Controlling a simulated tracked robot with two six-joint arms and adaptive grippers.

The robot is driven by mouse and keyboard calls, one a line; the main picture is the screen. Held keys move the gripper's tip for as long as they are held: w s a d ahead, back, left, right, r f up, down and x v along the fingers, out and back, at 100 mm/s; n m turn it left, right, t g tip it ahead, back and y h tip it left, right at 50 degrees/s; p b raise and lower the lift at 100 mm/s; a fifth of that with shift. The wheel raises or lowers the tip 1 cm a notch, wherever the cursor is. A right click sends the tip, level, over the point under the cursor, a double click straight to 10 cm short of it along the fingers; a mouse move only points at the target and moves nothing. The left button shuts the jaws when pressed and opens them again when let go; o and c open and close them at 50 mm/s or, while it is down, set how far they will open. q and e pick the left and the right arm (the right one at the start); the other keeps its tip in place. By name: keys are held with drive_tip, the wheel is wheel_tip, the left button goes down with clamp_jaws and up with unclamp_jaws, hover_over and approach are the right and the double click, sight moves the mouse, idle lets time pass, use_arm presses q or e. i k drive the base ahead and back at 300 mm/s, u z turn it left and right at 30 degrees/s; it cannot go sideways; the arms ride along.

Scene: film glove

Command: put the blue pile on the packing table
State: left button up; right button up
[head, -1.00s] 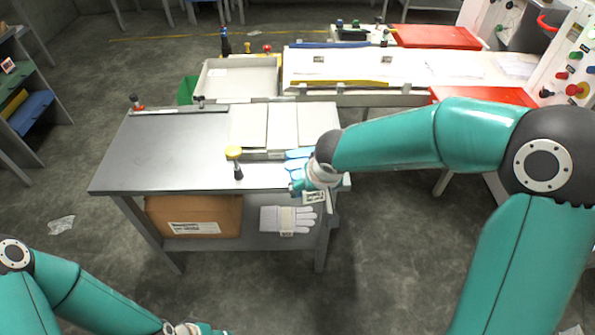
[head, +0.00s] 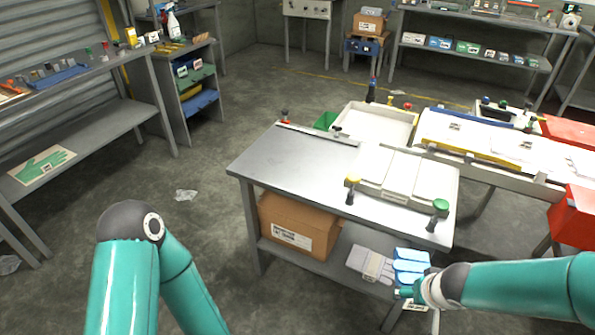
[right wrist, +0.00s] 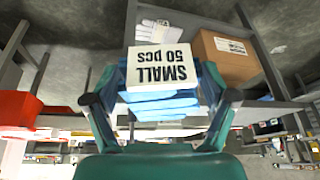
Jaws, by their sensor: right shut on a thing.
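The blue pile (head: 411,265) is a stack of blue folded pieces with a white band reading "SMALL 50 pcs", clear in the right wrist view (right wrist: 162,72). My right gripper (head: 408,292) is shut on it; in the right wrist view its fingers (right wrist: 160,100) clasp both sides. The pile appears in front of the right end of a grey metal table (head: 285,155). A bench (head: 92,110) stands at the left, with a green glove picture (head: 42,166) on its lower shelf. I cannot tell which one is the packing table. My left gripper is out of view; only its arm shows.
White flat trays (head: 400,178) and yellow and green knobs (head: 440,207) occupy the grey table's right part; its left top is bare. A cardboard box (head: 298,222) and pale grey gloves (head: 370,263) lie on its lower shelf. Open floor lies between table and bench.

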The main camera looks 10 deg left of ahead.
sight(295, 157)
drive_tip(key=u, duration=0.7)
drive_tip(key=i, duration=1.65)
drive_tip(key=z, duration=0.1)
